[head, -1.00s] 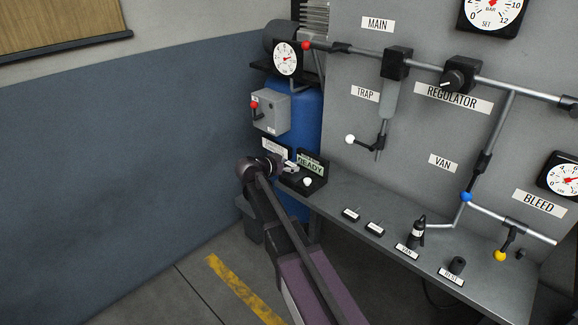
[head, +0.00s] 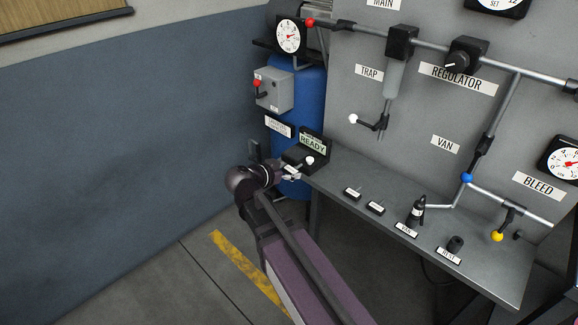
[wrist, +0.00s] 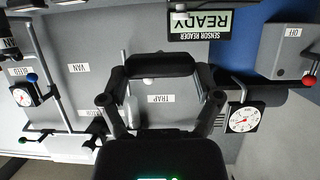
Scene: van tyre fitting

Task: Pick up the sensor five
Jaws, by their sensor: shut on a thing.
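My gripper (head: 291,172) is at the left end of the bench, just below and left of the sensor reader. It is shut on a small sensor with a pale label (head: 291,168); its number is too small to read. In the wrist view my gripper (wrist: 160,66) is in the middle, and the held piece cannot be told apart from the dark fingers. Two small dark sensors with white labels, one (head: 353,194) and another (head: 375,208), lie on the bench; their writing is not legible.
The black sensor reader (head: 305,157) shows READY, and its sign is upside down in the wrist view (wrist: 199,20). The grey bench (head: 400,190) also bears a black bottle-like part (head: 417,212) and a dark round part (head: 455,244). A blue tank (head: 297,105) stands behind. Open floor lies left.

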